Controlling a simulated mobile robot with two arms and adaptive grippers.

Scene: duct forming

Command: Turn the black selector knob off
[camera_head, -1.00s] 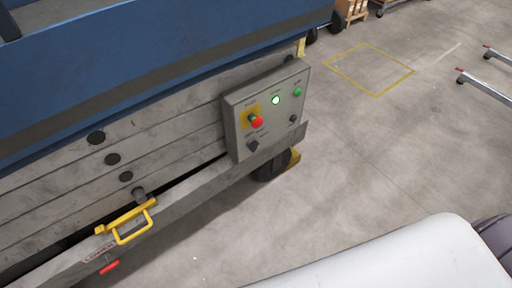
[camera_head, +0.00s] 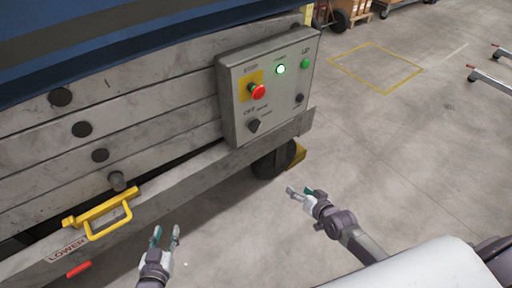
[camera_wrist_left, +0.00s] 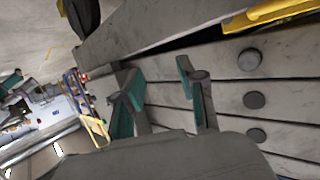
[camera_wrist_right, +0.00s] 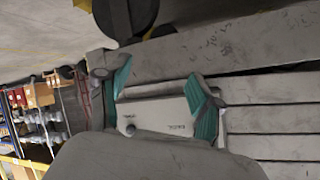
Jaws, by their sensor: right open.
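The black selector knob (camera_head: 254,125) sits at the lower left of the grey control box (camera_head: 236,120), below the red emergency stop (camera_head: 258,92), with an OFF label just above it. My right gripper (camera_head: 299,190) is open and empty, below and to the right of the box in the head view, apart from the knob. In the right wrist view, part of the box (camera_wrist_right: 165,115) shows between the open fingers (camera_wrist_right: 158,90); the knob cannot be made out clearly there. My left gripper (camera_head: 167,231) is open and empty, low in the head view; its spread fingers (camera_wrist_left: 157,85) show in the left wrist view.
The box also has a lit lamp (camera_head: 281,69), a green button (camera_head: 306,63) and a small dark control (camera_head: 299,98). A yellow handle (camera_head: 98,212) and red lever (camera_head: 79,269) are at the left. A wheel (camera_head: 272,163) stands below the box.

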